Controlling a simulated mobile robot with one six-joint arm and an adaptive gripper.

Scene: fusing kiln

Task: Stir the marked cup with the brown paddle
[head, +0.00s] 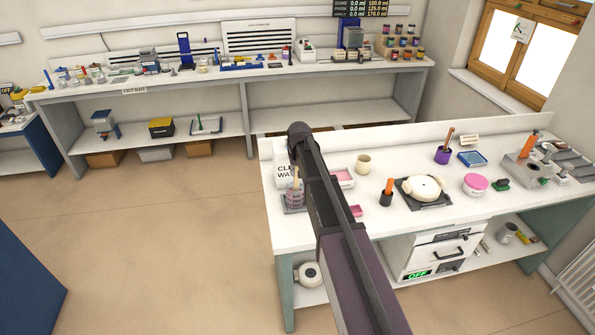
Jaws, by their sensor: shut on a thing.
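My gripper does not show; my dark arm crosses the bench and hides part of it. A cream cup (363,164) stands upright on the white bench, right of my arm; I can make out no mark on it. A purple pot (442,155) with a brown stick (450,136) leaning in it stands farther back; I cannot tell whether the stick is the paddle. A clear jar (294,198) with sticks in it stands on a grey tray just left of my arm. I cannot tell which vessel is the marked cup.
The white bench (420,145) also holds a black pot with an orange-handled tool (388,190), a round white piece on a dark plate (424,187), a pink-topped tub (475,184) and a blue tray (472,159). A crowded bench (225,80) runs along the back wall. The left floor is clear.

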